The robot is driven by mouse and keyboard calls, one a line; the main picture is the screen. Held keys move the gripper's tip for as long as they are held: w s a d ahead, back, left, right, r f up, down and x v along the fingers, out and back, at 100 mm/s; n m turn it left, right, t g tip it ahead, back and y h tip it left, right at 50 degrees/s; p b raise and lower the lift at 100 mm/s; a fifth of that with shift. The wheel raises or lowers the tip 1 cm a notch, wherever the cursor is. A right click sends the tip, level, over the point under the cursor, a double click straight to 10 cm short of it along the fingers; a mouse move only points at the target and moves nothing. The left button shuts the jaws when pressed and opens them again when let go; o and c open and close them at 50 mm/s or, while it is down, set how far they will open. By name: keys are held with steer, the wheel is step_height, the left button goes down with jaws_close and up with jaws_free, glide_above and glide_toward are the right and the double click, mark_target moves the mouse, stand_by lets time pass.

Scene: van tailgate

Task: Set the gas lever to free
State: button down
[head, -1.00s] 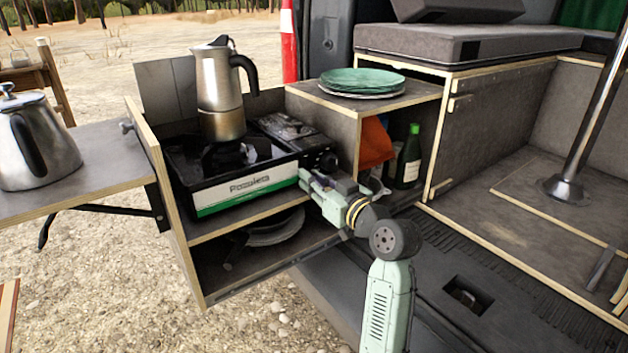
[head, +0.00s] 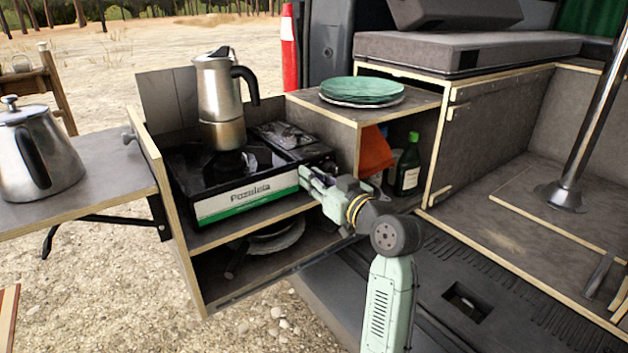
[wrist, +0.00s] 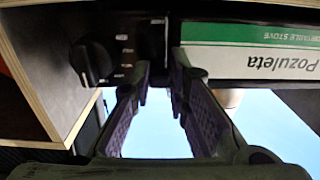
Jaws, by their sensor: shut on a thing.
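The portable gas stove (head: 247,196) has a white and green front panel. It stands on the upper shelf of the wooden pull-out unit. In the wrist view its front is upside down, with the lettered panel (wrist: 250,50) at right and a black knob (wrist: 90,63) at left. My gripper (head: 304,178) is at the right end of the stove front. In the wrist view my gripper's fingertips (wrist: 160,72) sit at the dark strip between knob and panel, shut on what appears to be the gas lever. The lever is mostly hidden between the fingers.
A moka pot (head: 219,100) stands on the stove. Green plates (head: 364,90) lie on the cabinet to the right, above an orange cloth (head: 376,152) and a green bottle (head: 408,166). A steel kettle (head: 38,152) is on the left side table.

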steer(key=c, duration=1.5)
jaws_free()
steer(key=shift+r, duration=0.1)
steer(key=v, duration=1.2)
